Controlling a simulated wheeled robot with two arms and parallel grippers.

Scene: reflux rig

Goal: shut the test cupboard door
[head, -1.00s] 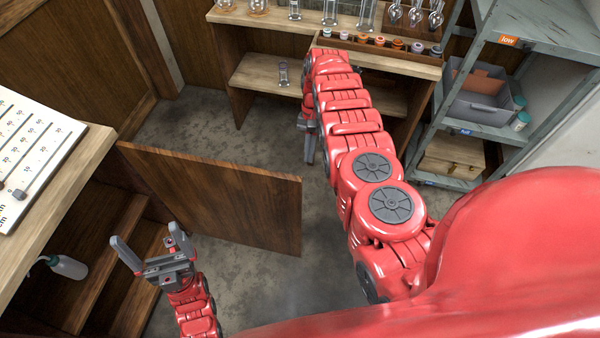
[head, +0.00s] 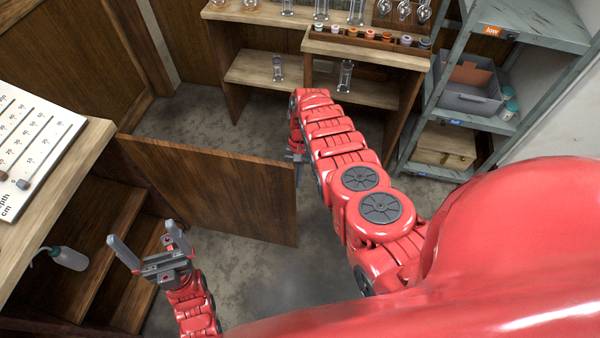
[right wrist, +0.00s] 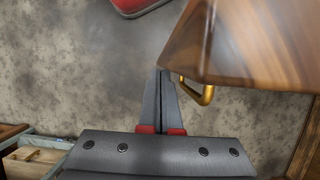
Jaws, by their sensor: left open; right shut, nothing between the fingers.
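The test cupboard door (head: 215,190) is a dark brown wooden panel standing open, out from the cupboard (head: 95,235) under the left bench. In the right wrist view the door (right wrist: 255,45) shows close up with a brass handle (right wrist: 207,95). My right gripper (head: 297,172) is shut and empty at the door's free edge. In the right wrist view its fingertips (right wrist: 163,75) lie beside the door's corner; I cannot tell whether they touch. My left gripper (head: 145,240) is open and empty, in front of the cupboard's open shelves.
A wash bottle (head: 68,258) lies at the cupboard's left. A board with scales (head: 35,140) rests on the left bench. A wooden bench (head: 370,55) with glassware stands behind, a grey shelf rack (head: 480,125) at right. Floor (head: 265,280) is clear near the door.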

